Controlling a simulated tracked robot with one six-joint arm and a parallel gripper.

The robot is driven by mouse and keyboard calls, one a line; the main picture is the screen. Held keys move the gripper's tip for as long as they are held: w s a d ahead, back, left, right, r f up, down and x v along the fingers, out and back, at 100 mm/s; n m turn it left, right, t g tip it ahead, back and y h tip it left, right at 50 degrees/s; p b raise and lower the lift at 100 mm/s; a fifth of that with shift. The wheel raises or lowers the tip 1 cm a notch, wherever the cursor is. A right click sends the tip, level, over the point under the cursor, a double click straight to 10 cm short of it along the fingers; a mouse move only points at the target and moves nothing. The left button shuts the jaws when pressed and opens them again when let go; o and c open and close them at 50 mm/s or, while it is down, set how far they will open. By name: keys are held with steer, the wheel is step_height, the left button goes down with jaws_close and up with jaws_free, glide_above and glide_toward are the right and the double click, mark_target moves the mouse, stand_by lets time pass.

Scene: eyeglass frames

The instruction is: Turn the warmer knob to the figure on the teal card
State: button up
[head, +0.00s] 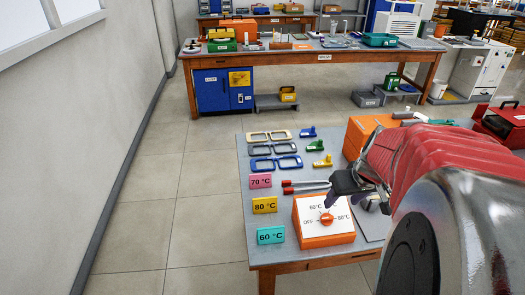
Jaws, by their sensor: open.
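The teal card (271,235) stands at the front left of the near table and reads 60 °C. The warmer (325,238) is an orange box with a sloped white face, to the right of the card. Its orange knob (326,219) sits low on that face. OFF is printed to the knob's left, 60 °C at upper left and 80 °C at right; the top of the dial is partly hidden by my gripper. The knob's pointing direction is too small to tell. My gripper (345,192) is open and empty, above the back of the warmer face, apart from the knob.
A yellow 80 °C card (265,205) and a pink 70 °C card (261,181) stand behind the teal one. Red-handled tools (305,187) lie behind the warmer. Eyeglass frames (274,148) and small coloured clamps (322,161) lie farther back. My arm covers the table's right side.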

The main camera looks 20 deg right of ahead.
mark_target(327, 217)
steer(key=shift+f, duration=0.1)
steer(key=shift+x, duration=6.85)
steer(key=shift+w, duration=0.1)
steer(key=shift+c, duration=0.4)
steer(key=c, duration=0.9)
steer(key=shift+a, duration=0.1)
steer(key=shift+c, duration=0.3)
